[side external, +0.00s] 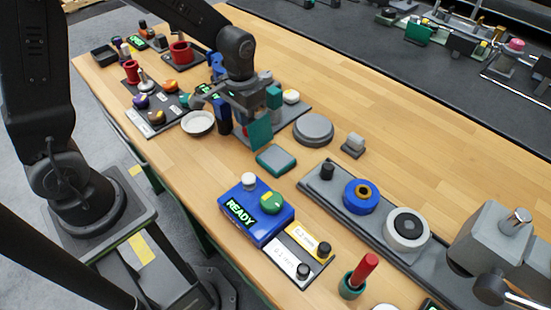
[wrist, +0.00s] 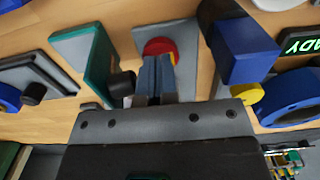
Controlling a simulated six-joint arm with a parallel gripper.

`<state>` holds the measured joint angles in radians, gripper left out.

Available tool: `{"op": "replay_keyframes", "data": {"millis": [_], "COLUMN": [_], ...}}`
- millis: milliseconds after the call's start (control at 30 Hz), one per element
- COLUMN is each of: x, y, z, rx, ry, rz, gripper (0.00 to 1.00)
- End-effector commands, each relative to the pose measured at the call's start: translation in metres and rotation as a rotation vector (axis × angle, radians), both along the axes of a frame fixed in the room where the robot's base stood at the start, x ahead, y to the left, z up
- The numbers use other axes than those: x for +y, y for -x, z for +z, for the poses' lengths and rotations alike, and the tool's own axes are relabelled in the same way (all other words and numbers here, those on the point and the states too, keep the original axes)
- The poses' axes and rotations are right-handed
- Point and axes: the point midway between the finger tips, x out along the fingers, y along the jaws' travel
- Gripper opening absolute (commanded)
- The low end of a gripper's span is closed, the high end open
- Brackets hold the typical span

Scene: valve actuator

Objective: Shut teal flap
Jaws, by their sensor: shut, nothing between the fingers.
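A teal flap (side external: 260,131) stands upright, face on, at the near edge of a grey base plate in the side external view. A smaller teal block (side external: 273,96) is behind it. My gripper (side external: 243,103) is low over this base, behind and left of the flap; its fingertips are hard to make out there. In the wrist view my gripper (wrist: 155,78) has its fingers together and empty. A teal-edged panel (wrist: 98,60), probably the flap, stands just left of the fingers, with a dark knob (wrist: 122,84) between. Whether they touch cannot be told.
A blue READY box (side external: 256,210) is nearer. A white bowl (side external: 198,122) lies left. Bare wood is free at the back right.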

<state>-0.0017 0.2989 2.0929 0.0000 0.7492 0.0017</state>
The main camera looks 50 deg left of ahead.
Motion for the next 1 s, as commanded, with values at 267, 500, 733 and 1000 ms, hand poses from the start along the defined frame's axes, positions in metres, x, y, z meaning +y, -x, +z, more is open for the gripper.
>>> {"op": "replay_keyframes", "data": {"millis": [267,500,733,1000], "x": [0.0,-0.002,-0.008,-0.016], "y": [0.0,0.0,0.0,0.0], "z": [-0.01,-0.011,-0.011,-0.011], "rx": [0.001,0.0,0.001,0.001], "ry": [0.0,0.0,0.0,0.0], "rz": [0.0,-0.001,-0.001,-0.001], "gripper": [0.0,0.0,0.0,0.0]}}
